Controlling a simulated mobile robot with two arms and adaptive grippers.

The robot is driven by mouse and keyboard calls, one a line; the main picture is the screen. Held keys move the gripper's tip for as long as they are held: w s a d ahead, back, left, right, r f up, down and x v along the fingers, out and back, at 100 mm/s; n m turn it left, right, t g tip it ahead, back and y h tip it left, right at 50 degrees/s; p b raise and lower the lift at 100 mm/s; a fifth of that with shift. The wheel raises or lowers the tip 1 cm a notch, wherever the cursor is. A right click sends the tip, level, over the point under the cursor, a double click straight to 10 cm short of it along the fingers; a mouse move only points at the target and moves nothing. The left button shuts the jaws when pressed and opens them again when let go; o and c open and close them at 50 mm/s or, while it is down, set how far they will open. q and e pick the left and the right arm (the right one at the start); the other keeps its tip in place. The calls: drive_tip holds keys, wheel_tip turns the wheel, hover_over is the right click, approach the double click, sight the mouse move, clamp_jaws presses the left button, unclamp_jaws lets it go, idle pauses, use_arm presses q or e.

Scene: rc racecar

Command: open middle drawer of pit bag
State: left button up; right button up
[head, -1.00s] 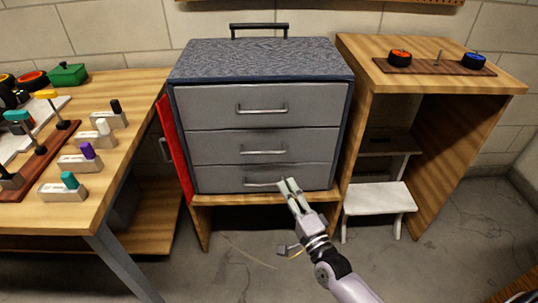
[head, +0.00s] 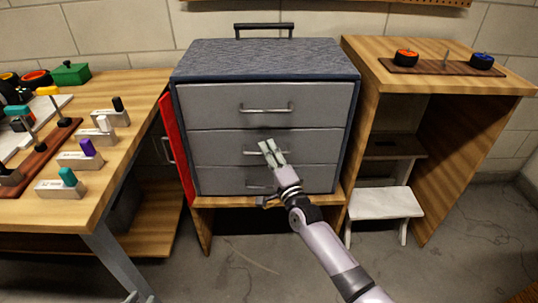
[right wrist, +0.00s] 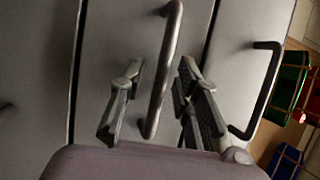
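The pit bag (head: 265,58) is a dark blue chest with a speckled top and three grey drawers, all closed. The middle drawer (head: 215,147) has a metal bar handle, partly hidden by my right gripper (head: 271,150) in the head view. In the right wrist view, this handle (right wrist: 165,70) stands between the spread fingers of my right gripper (right wrist: 160,105), with a gap visible on each side. The fingers are open and hold nothing. Small pale tips at the bottom edge of the head view seem to be my left gripper (head: 140,298); its opening is unclear.
The top drawer (head: 215,105) and bottom drawer (head: 220,180) have similar handles. A red panel (head: 176,150) stands at the bag's left side. A wooden workbench (head: 115,165) is left; a wooden stand (head: 440,80) and white step (head: 385,203) are right.

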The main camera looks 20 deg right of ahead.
clamp_jaws()
idle(0.3)
idle(0.6)
